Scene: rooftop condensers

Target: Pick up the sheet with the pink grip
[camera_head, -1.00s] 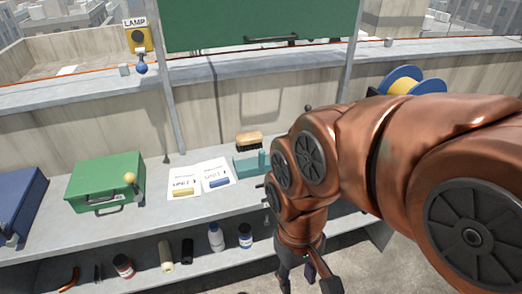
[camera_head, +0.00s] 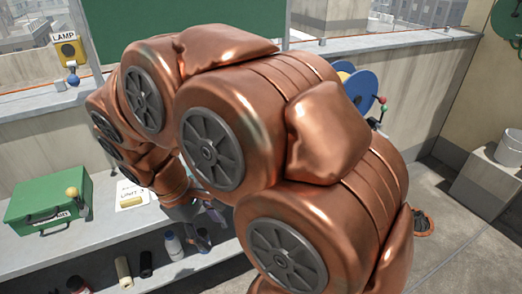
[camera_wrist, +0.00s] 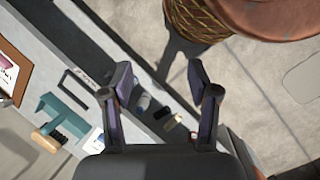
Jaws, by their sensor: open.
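At the left edge of the wrist view, a white sheet (camera_wrist: 6,73) with a pinkish-dark mark lies on a brown board, partly cut off; whether the mark is a pink grip I cannot tell. My gripper (camera_wrist: 160,82) is open and empty, right of this sheet and over the bench's edge. In the head view, a white sheet with a yellow grip (camera_head: 131,202) lies on the bench, partly hidden by my arm. A corner of a white sheet (camera_wrist: 94,140) shows beside my gripper in the wrist view. No pink grip shows clearly in the head view.
A teal holder (camera_wrist: 66,113), a wooden brush (camera_wrist: 45,141) and a dark bar-shaped handle (camera_wrist: 76,82) are left of my gripper. A green case (camera_head: 45,208) stands on the bench. Bottles (camera_head: 172,246) stand on the lower shelf. Open floor lies right.

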